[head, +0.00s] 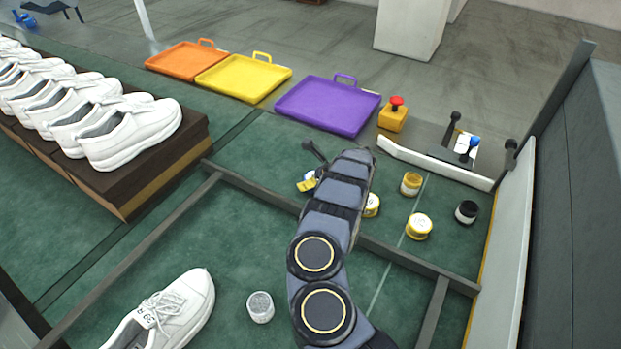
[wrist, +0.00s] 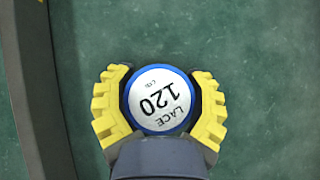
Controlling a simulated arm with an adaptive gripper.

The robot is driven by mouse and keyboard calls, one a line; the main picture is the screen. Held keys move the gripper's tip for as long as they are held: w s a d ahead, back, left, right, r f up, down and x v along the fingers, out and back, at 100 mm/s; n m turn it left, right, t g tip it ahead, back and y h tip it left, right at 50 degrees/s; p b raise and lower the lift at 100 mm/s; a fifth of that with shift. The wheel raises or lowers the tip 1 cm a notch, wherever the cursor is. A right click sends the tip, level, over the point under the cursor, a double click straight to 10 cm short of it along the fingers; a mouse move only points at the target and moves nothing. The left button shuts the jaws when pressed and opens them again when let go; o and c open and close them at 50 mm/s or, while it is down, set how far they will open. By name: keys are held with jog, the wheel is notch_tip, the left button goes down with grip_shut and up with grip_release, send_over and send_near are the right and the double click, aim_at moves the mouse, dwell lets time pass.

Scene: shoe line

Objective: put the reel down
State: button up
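The reel (wrist: 160,100), round with a blue rim and a white label reading "LACE 120", sits between the yellow fingers of my gripper (wrist: 160,84) in the wrist view. Both fingers close against its sides. In the head view my gripper (head: 307,183) is mostly hidden behind my arm, left of the arm's far end. Only a yellow fingertip and a small bit of white and blue show there. Green surface lies below the reel; I cannot tell whether the reel touches it.
Yellow-and-white tins (head: 418,226) and a dark pot (head: 466,212) stand right of my arm. A dark divider rail (head: 265,196) crosses the green table. A purple tray (head: 328,106) lies behind. A grey-topped pot (head: 260,307) and a white shoe (head: 170,312) are in front.

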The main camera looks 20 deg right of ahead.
jog(key=o, duration=0.6)
jog(key=shift+r, duration=0.25)
jog(key=v, duration=1.2)
jog(key=s+a+r+n+g+y, duration=0.1)
jog(key=a+r+n+y, duration=0.2)
jog(key=a+r+n, duration=0.55)
jog(key=s+a+r+n+g, duration=0.4)
jog(key=s+a+r+n, duration=0.4)
jog(key=s+a+r, duration=0.35)
jog(key=s+r+n+g+h, duration=0.25)
jog(key=s+n, duration=0.55)
jog(key=s, duration=0.6)
jog(key=s+d+f+n+h, duration=0.1)
jog(key=s+d+n+h, duration=0.1)
jog(key=s+d, duration=0.2)
jog(key=s+d+n+g+h, duration=0.1)
jog(key=s+d+n+h, duration=0.2)
jog(key=s, duration=0.8)
jog(key=shift+d+f, duration=0.35)
jog(key=shift+d, duration=0.5)
